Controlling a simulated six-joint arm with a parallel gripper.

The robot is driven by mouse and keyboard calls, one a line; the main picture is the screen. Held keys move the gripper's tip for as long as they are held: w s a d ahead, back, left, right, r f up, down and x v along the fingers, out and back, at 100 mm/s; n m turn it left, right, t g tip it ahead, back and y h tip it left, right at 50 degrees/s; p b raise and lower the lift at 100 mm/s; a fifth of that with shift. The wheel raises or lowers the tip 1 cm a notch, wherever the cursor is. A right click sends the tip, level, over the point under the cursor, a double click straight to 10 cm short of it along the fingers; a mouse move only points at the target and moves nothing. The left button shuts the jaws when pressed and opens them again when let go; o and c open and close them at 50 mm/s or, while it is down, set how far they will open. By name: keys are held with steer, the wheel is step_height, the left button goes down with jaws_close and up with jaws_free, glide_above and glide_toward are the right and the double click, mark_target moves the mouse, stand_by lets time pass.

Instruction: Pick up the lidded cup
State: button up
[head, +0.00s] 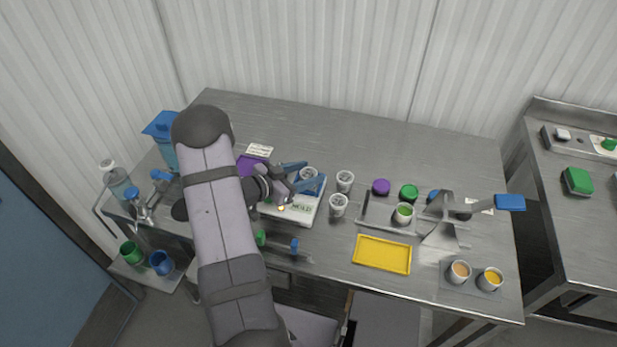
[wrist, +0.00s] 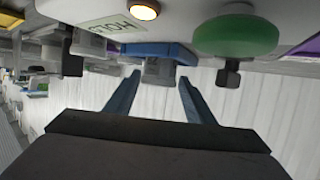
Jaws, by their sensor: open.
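The arm hides part of the table left of the scale.
Two similar pale cups (head: 345,181) stand right of the scale. A yellow tray (head: 382,254), a purple lid (head: 381,187), a green lid (head: 408,192) and a metal stand (head: 440,230) are farther right. The table's back is clear.

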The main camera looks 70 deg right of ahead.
mark_target(315, 171)
steer(key=shift+p+x, duration=0.9)
steer(key=shift+x, duration=1.4)
steer(key=shift+s+a, duration=0.1)
steer(key=c, duration=0.9)
steer(key=shift+o, duration=0.2)
step_height(315, 171, up, 10)
steer(key=b, duration=0.2)
